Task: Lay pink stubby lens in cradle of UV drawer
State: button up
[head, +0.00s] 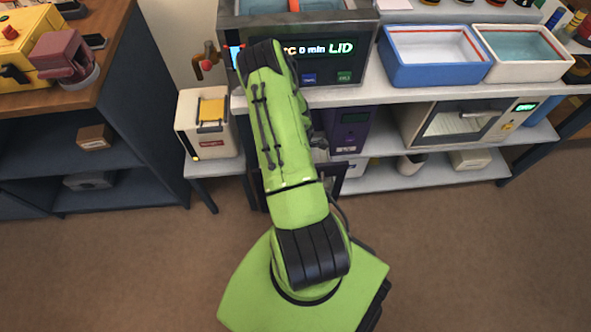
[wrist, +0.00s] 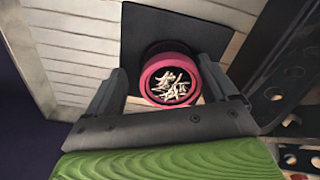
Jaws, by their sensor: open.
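A short, round pink thing, which looks like the pink stubby lens (wrist: 171,54), shows in the wrist view. Its open round end faces me, with several pale slivers visible inside the rim. It sits against a dark square pad (wrist: 140,25). My gripper (wrist: 160,68) is open, with one finger on each side of the lens; I cannot tell whether either finger touches it. In the head view my own arm hides the gripper and the lens. A purple unit with a small display (head: 350,132) stands under the bench there; I cannot tell whether it is the UV drawer. No cradle is clearly recognisable.
In the wrist view, a pale slatted surface (wrist: 75,50) lies left and a dark panel with round holes (wrist: 292,72) lies right. In the head view, a blue-rimmed tray (head: 432,72) stands on the bench, and a white oven-like box (head: 455,124) below it. The brown floor is open.

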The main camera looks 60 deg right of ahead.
notch_tip(320, 180, up, 12)
jog(key=p, duration=0.4)
jog(key=shift+s+r, duration=0.15)
